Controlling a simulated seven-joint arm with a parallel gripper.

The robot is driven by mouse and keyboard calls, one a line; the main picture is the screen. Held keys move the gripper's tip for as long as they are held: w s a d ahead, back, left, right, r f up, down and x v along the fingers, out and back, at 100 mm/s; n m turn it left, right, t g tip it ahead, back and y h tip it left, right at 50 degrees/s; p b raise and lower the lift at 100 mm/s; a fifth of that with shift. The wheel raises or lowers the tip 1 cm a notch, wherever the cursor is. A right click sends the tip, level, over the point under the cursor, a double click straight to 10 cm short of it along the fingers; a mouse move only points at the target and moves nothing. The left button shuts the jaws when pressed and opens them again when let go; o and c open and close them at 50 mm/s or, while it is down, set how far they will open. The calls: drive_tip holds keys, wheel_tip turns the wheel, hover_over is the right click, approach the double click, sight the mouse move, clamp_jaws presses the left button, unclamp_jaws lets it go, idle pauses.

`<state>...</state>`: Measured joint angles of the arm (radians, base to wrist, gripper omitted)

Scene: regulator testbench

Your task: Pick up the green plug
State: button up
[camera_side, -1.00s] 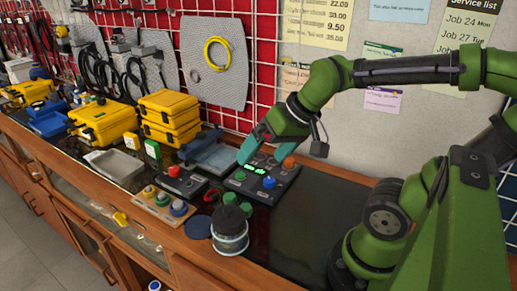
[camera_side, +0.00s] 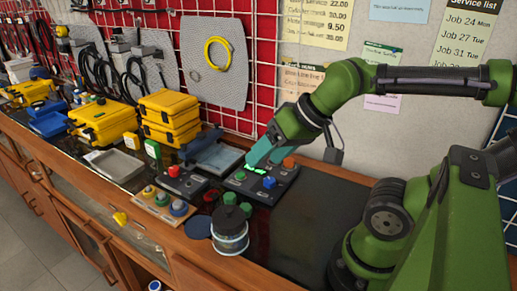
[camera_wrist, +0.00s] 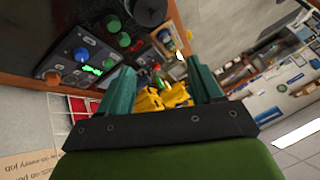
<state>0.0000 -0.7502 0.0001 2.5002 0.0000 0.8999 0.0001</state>
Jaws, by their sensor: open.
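In the side view, a green round piece (camera_side: 241,176) sits on the left of a dark panel (camera_side: 259,193) with a lit green display. Two more green pieces, one darker (camera_side: 230,198) and one brighter (camera_side: 246,209), sit near a clear jar; I cannot tell which green piece is the plug. My gripper (camera_side: 262,155), with teal fingers, hangs over the back of the panel, apart from these pieces. In the wrist view my gripper (camera_wrist: 158,75) is open with nothing held between its fingers; green pieces (camera_wrist: 112,24) show at upper left, outside the fingers.
The panel also carries a blue knob (camera_side: 269,181) and an orange knob (camera_side: 289,162). Yellow cases (camera_side: 168,118) are stacked behind. The dark mat (camera_side: 315,220) at right is clear.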

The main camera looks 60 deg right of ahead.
drive_tip(key=n+g+h, duration=0.2)
drive_tip(key=n+g, duration=0.2)
drive_tip(key=g, duration=0.3)
hover_over(245, 207)
wheel_tip(245, 207, down, 18)
drive_tip(key=shift+w+r, duration=0.1)
drive_tip(key=shift+w, duration=0.05)
drive_tip(key=shift+s+f, duration=0.2)
drive_tip(key=shift+f, duration=2.55)
